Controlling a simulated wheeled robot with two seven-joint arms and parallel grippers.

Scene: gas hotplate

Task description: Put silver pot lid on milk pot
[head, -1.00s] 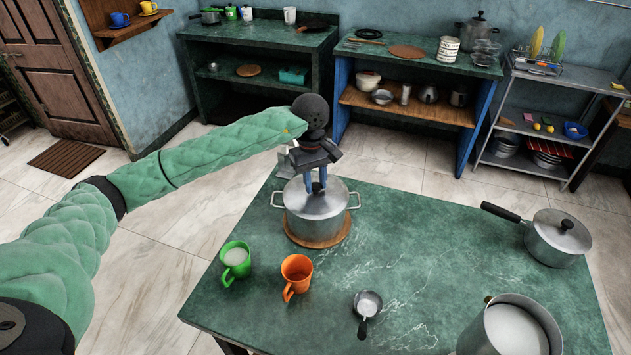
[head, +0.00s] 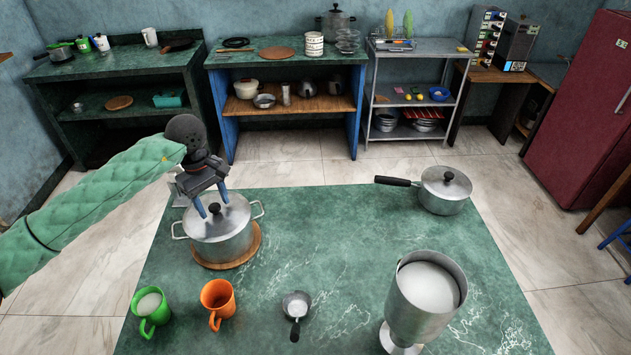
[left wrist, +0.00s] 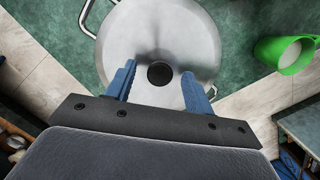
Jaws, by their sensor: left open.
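The silver lid (head: 234,216) with a black knob sits on a two-handled silver pot (head: 222,248), which stands on a round wooden board at the table's left. My left gripper (head: 212,204) is right over the lid, pointing down and open. In the left wrist view its blue fingers (left wrist: 159,72) lie on either side of the black knob (left wrist: 160,74), with gaps showing. A tall silver pot holding white milk (head: 428,288) stands uncovered at the front right of the table. My right gripper is not in view.
Green (head: 150,308) and orange (head: 217,300) mugs stand front left, beside a small dark-handled pan (head: 296,304). A lidded saucepan (head: 443,198) is at the back right, its handle pointing left. The table's middle (head: 330,235) is clear.

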